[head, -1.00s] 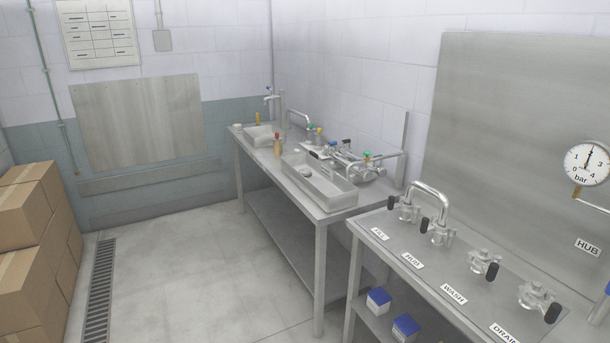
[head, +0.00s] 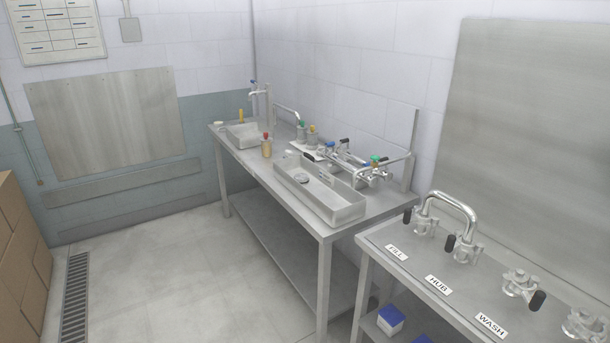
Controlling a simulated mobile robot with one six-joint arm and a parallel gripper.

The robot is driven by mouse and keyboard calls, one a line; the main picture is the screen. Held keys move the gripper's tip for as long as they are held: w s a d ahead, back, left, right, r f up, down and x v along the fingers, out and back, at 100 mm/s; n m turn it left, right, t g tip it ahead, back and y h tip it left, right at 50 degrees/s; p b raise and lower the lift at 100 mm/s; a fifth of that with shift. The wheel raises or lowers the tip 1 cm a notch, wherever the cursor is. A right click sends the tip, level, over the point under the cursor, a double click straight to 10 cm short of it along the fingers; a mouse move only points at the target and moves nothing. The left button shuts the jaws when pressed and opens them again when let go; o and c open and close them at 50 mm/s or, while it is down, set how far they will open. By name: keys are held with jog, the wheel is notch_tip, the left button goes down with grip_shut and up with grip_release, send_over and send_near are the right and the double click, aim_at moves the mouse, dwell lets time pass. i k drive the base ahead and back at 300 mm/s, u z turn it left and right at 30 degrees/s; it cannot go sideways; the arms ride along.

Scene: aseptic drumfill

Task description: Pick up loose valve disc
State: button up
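A small round grey piece (head: 325,178) lies in the long steel tray (head: 338,215) on the far steel bench. It may be the loose valve disc, but it is too small to tell for sure. A dark short object (head: 309,155) sits at the tray's back edge. My gripper is not in view.
The far bench (head: 318,232) also holds a second basin (head: 240,136), a red-capped bottle (head: 267,148) and several valve fittings at the wall. The nearer bench (head: 400,262) has labelled valves and a bent pipe (head: 452,197). Boxes (head: 22,240) stand left; the floor (head: 170,270) between is clear.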

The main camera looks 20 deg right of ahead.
aim_at(303, 178)
jog(key=u, duration=0.05)
jog(key=i, duration=1.1)
jog(key=u, duration=0.45)
